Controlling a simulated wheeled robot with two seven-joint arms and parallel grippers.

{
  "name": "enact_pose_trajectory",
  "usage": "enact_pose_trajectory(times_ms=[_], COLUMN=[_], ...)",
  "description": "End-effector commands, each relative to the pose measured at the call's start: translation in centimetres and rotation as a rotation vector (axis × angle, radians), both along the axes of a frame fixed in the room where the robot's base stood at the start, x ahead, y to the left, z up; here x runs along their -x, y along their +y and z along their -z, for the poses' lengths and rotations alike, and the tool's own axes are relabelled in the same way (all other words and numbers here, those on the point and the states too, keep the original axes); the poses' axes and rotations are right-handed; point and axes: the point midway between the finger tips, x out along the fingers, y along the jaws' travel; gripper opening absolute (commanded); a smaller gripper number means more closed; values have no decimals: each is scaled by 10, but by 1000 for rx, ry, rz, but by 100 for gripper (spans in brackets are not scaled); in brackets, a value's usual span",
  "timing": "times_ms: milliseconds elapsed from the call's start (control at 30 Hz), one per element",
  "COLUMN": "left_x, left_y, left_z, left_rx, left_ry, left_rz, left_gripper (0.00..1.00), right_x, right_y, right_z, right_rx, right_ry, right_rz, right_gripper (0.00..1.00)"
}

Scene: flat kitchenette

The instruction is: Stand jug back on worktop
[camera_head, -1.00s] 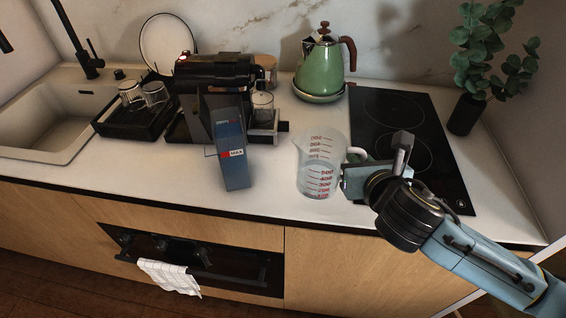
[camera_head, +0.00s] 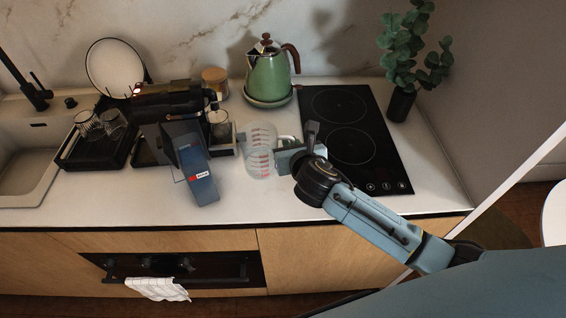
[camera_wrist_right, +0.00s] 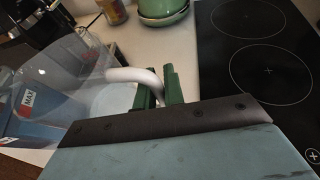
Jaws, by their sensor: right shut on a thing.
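The jug (camera_head: 259,158) is a clear measuring jug with red markings and a pale handle. It stands roughly upright over the worktop (camera_head: 258,203), between the coffee machine's blue tank and the hob. I cannot tell whether its base touches the worktop. My right gripper (camera_head: 286,147) comes in from the right and is shut on the jug's handle. In the right wrist view, the green fingers (camera_wrist_right: 160,90) close around the white handle (camera_wrist_right: 137,75), and the jug's clear body (camera_wrist_right: 85,88) is at left. My left gripper is not in view.
The black hob (camera_head: 350,135) is to the right. A green kettle (camera_head: 268,75) stands behind. The worktop in front of the jug is clear to the edge.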

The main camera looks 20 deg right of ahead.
Motion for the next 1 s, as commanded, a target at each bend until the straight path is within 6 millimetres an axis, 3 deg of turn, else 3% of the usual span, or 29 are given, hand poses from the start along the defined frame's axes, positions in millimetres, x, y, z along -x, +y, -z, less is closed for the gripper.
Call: enact_pose_trajectory(times_ms=[500, 867, 900, 1000], left_x=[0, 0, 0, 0], left_y=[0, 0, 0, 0], left_z=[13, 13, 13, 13], left_rx=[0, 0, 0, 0], left_ry=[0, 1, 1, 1], left_rz=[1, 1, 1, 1], left_gripper=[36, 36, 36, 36], right_x=[0, 0, 0, 0], right_y=[0, 0, 0, 0], right_z=[55, 58, 60, 59], right_rx=[-3, -1, 0, -1], right_ry=[-1, -3, -1, -1], right_rz=[1, -1, 0, 0], right_gripper=[0, 0, 12, 25])
